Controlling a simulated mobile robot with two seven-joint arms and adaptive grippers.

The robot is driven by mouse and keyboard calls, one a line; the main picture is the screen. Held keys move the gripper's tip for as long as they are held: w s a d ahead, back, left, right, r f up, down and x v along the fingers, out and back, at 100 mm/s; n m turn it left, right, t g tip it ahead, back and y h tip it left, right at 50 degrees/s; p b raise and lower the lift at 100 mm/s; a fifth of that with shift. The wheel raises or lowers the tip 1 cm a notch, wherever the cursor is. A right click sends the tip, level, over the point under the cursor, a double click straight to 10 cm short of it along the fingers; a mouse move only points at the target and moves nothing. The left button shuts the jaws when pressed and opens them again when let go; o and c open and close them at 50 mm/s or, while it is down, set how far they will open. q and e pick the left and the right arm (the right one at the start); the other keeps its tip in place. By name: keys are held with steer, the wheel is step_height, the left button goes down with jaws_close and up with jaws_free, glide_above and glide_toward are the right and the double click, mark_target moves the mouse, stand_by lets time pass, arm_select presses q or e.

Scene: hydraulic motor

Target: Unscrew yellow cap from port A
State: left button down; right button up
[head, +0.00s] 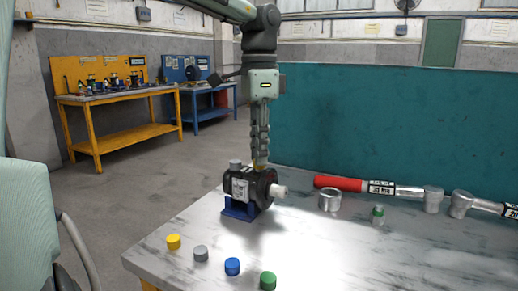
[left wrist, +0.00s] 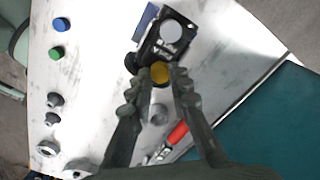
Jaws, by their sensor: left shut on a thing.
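The black hydraulic motor (head: 241,187) sits on a blue stand (head: 238,210) near the table's far left edge. Its grey cap (head: 236,164) is on top and its pale shaft (head: 279,191) points right. My left gripper (head: 261,163) reaches straight down to the motor's top, shut on the yellow cap (left wrist: 160,73), which shows between the fingertips (left wrist: 160,77) in the left wrist view. In the head view the fingers mostly hide this cap. Whether it is still threaded in the port cannot be told. My right gripper is not in view.
Loose yellow (head: 173,241), grey (head: 201,254), blue (head: 232,266) and green (head: 268,281) caps stand along the table's front left. The table's middle is clear.

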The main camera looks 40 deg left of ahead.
arm_select(q)
steer(key=c, duration=1.6)
jaws_free()
steer(key=shift+c, duration=0.2)
steer(key=m+p, duration=0.1)
steer(key=m, duration=0.1)
steer(key=shift+r+m, duration=0.1)
steer(key=shift+m, duration=0.2)
steer(key=m+p, duration=0.1)
steer(key=m, duration=0.6)
steer(key=shift+m, duration=0.4)
